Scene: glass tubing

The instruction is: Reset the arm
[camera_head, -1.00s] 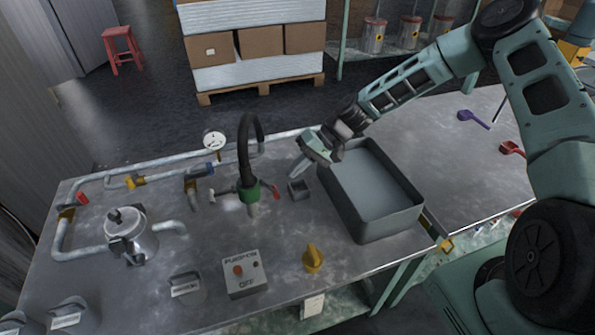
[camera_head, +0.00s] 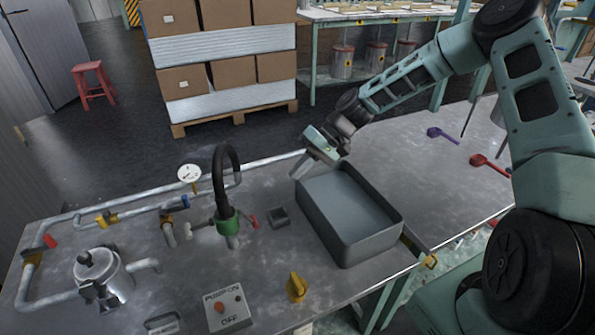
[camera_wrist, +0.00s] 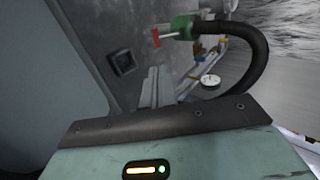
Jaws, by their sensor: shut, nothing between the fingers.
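My gripper (camera_head: 306,166) is shut and empty. It hangs above the back left corner of a grey rectangular basin (camera_head: 342,222) on the metal workbench, its fingers tilted down to the left. In the wrist view its fingers (camera_wrist: 152,88) lie close together with nothing between them. My arm bends down from the upper right of the head view, reaching over the bench.
Left of the basin stand a black curved hose on a green fitting (camera_head: 227,216), a small square socket (camera_head: 279,217), a pump switch box (camera_head: 227,310) and a yellow knob (camera_head: 296,287). Pipes and a gauge (camera_head: 189,173) line the back. Purple (camera_head: 441,134) and red (camera_head: 489,162) scoops lie right.

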